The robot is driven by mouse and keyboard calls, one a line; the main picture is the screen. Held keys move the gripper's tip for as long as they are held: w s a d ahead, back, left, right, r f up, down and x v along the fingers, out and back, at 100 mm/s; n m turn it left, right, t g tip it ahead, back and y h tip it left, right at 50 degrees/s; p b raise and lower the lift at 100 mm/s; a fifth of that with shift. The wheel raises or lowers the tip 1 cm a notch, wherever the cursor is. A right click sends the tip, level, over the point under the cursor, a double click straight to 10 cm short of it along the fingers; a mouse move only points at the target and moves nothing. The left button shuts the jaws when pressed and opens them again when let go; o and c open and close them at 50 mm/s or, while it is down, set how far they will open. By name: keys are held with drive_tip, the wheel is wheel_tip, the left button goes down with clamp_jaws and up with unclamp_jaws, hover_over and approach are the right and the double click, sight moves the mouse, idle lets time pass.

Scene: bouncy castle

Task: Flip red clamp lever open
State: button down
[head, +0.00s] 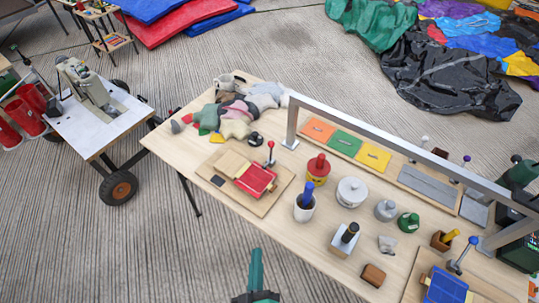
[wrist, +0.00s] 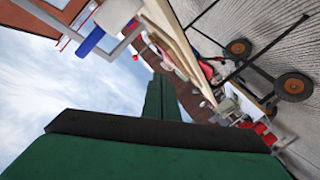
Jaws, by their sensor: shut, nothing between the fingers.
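The red clamp (head: 256,181) sits on a wooden board (head: 226,184) on the left part of the table. Its lever (head: 269,154) stands roughly upright, with a red ball on its top end. My gripper (head: 257,252) is green and shut, with nothing in it. It is at the bottom of the head view, in front of the table's near edge and well apart from the clamp. In the wrist view its closed fingers (wrist: 162,98) point toward the tilted table. I cannot clearly make out the clamp in the wrist view.
A crumpled cloth pile (head: 238,112) lies behind the clamp. To its right stand a red-lidded yellow pot (head: 317,170) and a white cup (head: 304,208) holding a blue-handled tool. A metal rail (head: 400,152) spans the table. A blue clamp (head: 445,288) is at lower right.

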sight(270, 147)
drive_tip(key=w+d+r+n+t+h, duration=0.1)
drive_tip(key=w+n, duration=0.3)
drive_tip(key=w, duration=0.6)
drive_tip(key=w+d+r+n+t+h, duration=0.1)
drive_tip(key=w+r+n, duration=0.2)
drive_tip(key=w, duration=0.7)
drive_tip(key=shift+r+n, duration=0.2)
drive_tip(key=shift+n, duration=0.8)
drive_tip(key=w, duration=0.4)
drive_tip(key=w+d, duration=0.1)
drive_tip(key=w, duration=0.4)
drive_tip(key=w+d, duration=0.1)
drive_tip(key=w, duration=0.3)
drive_tip(key=shift+w+r, duration=0.35)
drive_tip(key=shift+r, duration=0.05)
drive_tip(key=shift+a, duration=0.15)
